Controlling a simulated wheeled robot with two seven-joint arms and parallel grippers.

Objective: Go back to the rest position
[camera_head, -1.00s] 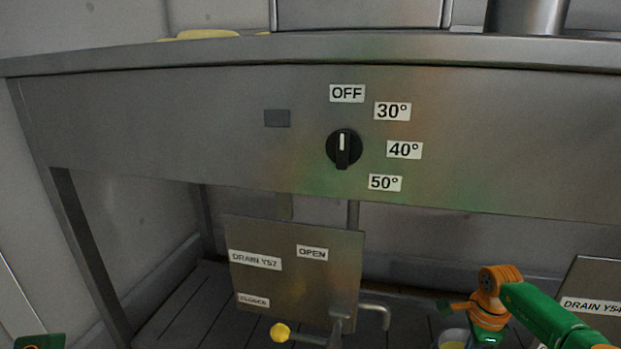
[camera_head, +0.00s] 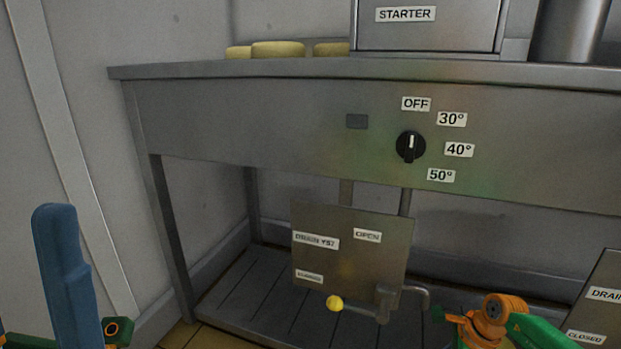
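My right arm, green and orange, comes in at the lower right. Its gripper end (camera_head: 452,318) is in front of the vat's lower shelf, just right of the drain pipe, and its fingers are not clear. At the lower left, a tall blue piece stands beside green and orange parts of my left arm. The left fingers cannot be made out, nor whether the blue piece is held. The black heating knob (camera_head: 410,147) on the steel front has its white mark upright.
The steel counter (camera_head: 270,115) spans the view, with a STARTER box (camera_head: 428,25) and yellow cheese-like rounds (camera_head: 278,49) on top. Below it are a drain plate (camera_head: 350,255), a yellow-knobbed handle (camera_head: 335,303) and a slatted shelf (camera_head: 245,290). The left wall is plain.

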